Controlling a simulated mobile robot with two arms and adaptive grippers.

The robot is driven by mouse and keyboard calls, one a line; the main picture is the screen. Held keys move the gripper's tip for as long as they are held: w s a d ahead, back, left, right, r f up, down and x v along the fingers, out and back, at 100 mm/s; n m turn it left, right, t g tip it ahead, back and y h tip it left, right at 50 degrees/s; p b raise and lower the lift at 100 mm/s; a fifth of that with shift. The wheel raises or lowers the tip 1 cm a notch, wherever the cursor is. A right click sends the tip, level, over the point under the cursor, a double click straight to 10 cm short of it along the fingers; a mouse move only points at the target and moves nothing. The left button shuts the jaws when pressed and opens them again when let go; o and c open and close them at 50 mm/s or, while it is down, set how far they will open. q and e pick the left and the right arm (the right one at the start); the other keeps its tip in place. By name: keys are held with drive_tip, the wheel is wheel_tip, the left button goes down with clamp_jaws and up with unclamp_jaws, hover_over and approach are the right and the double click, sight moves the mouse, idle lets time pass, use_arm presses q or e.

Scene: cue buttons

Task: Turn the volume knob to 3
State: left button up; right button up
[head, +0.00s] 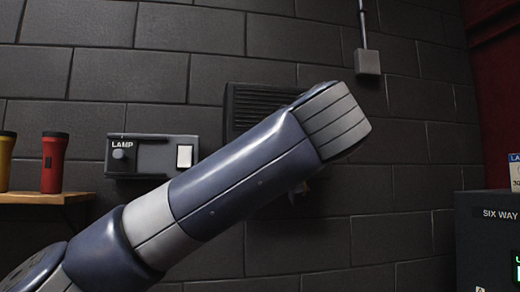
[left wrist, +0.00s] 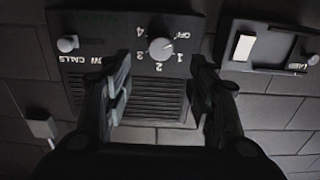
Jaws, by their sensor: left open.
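The round pale volume knob (left wrist: 160,48) is on a dark wall panel (left wrist: 100,27), which appears upside down in the left wrist view. Marks OFF, 1, 2 and 4 are readable around the knob; its pointer direction is too small to tell surely. My left gripper (left wrist: 160,75) is open, with one finger to each side of the knob in the picture. Nothing is between the fingers; I cannot tell their distance from the panel. In the head view, my left arm hides the knob and most of the panel, leaving part of its grille (head: 265,103) showing.
The panel also has a smaller knob (left wrist: 68,44) marked CALLS. A LAMP box (head: 152,155) with a white switch is left on the wall. A SIX WAY box (head: 485,245) stands at right.

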use_arm(q)
drive_tip(key=p+x, duration=0.5)
drive_tip(key=x, duration=0.4)
drive_tip(key=shift+a, duration=0.1)
drive_tip(key=c, duration=1)
